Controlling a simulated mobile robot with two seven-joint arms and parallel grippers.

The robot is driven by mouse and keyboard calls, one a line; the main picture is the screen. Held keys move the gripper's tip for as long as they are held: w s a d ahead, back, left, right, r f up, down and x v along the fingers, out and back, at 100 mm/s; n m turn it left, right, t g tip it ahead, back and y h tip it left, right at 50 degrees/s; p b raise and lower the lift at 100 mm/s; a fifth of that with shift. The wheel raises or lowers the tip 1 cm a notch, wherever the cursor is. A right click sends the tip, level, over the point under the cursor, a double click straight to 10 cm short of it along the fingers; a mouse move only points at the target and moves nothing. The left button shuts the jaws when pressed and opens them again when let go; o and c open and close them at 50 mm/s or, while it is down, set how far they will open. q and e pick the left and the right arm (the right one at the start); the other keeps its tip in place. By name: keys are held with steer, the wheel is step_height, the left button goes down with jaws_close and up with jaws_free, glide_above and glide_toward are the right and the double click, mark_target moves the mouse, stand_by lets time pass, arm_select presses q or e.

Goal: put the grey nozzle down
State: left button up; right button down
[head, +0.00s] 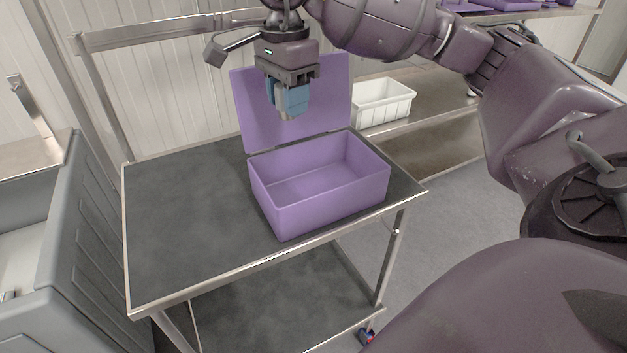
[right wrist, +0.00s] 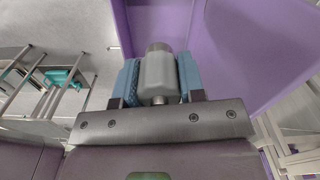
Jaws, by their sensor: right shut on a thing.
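My right gripper (head: 288,101) hangs above the back part of an open purple box, in front of its raised lid. Its blue fingers are shut on the grey nozzle, whose tip (head: 287,116) shows just below them in the head view. In the right wrist view the grey nozzle (right wrist: 157,72) sits between the two blue fingers of the right gripper (right wrist: 157,80). The purple box (head: 333,209) stands on the dark-topped metal cart, and its visible inside looks empty. My left gripper is not in view.
The cart top (head: 185,215) is bare to the left of the box. A white bin (head: 384,103) stands on a shelf behind. A grey container (head: 75,235) is at the left edge. The raised purple lid (head: 262,125) stands at the box's back.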

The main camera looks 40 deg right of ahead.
step_height(320, 180, down, 16)
steer(key=shift+d+r+b, duration=0.15)
steer(key=shift+r+b, duration=0.1)
steer(key=shift+b, duration=0.55)
step_height(320, 180, down, 4)
steer(key=shift+s+b, duration=0.1)
steer(key=shift+b, duration=0.2)
steer(key=shift+f, duration=0.15)
steer(key=shift+f, duration=0.1)
steer(key=c, duration=0.7)
jaws_free()
